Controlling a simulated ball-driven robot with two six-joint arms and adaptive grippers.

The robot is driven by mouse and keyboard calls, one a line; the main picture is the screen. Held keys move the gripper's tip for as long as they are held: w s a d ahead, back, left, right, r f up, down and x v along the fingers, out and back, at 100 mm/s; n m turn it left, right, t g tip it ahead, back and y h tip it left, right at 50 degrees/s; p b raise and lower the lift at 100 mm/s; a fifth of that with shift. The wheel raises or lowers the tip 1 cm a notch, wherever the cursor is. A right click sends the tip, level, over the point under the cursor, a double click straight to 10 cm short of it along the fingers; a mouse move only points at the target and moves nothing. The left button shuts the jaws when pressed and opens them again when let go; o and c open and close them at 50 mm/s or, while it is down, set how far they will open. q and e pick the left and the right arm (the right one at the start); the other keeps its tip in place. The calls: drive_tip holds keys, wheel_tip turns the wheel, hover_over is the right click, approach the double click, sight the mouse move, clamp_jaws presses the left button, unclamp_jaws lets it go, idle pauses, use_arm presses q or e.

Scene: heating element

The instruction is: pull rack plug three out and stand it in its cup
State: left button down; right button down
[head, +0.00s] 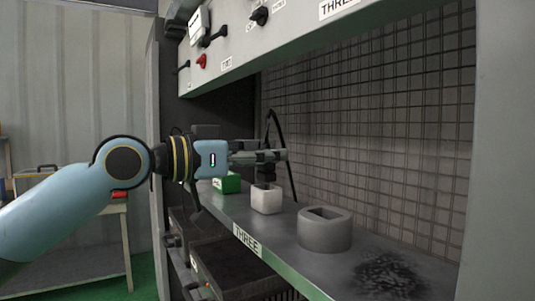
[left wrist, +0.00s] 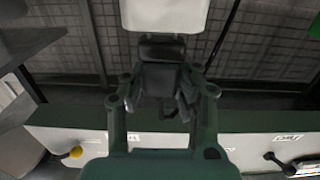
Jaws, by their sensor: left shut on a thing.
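My left gripper (head: 272,157) reaches in from the left over the shelf and is shut on a black plug (head: 265,173). In the left wrist view the plug (left wrist: 163,76) sits between the two fingers. The plug is upright directly above a white block (head: 267,200); its lower end meets or overlaps the block's top, and I cannot tell how deep it sits. The white block also shows in the left wrist view (left wrist: 165,14). My right gripper is not in view.
A green block (head: 228,183) stands left of the white one. A black cable (head: 283,140) arches behind the gripper. A panel with knobs (head: 259,16) overhangs the shelf; a mesh wall (head: 370,130) closes the back. A dark speckled patch (head: 388,275) lies right of the cup.

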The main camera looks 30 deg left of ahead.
use_arm(q)
drive_tip(key=shift+f+b, duration=1.15)
drive_tip(key=shift+f, duration=0.25)
drive_tip(key=c, duration=1)
unclamp_jaws()
drive_tip(key=shift+o, duration=0.2)
drive_tip(key=shift+r, duration=0.35)
wheel_tip(320, 180, up, 9)
drive_tip(key=shift+r, duration=0.2)
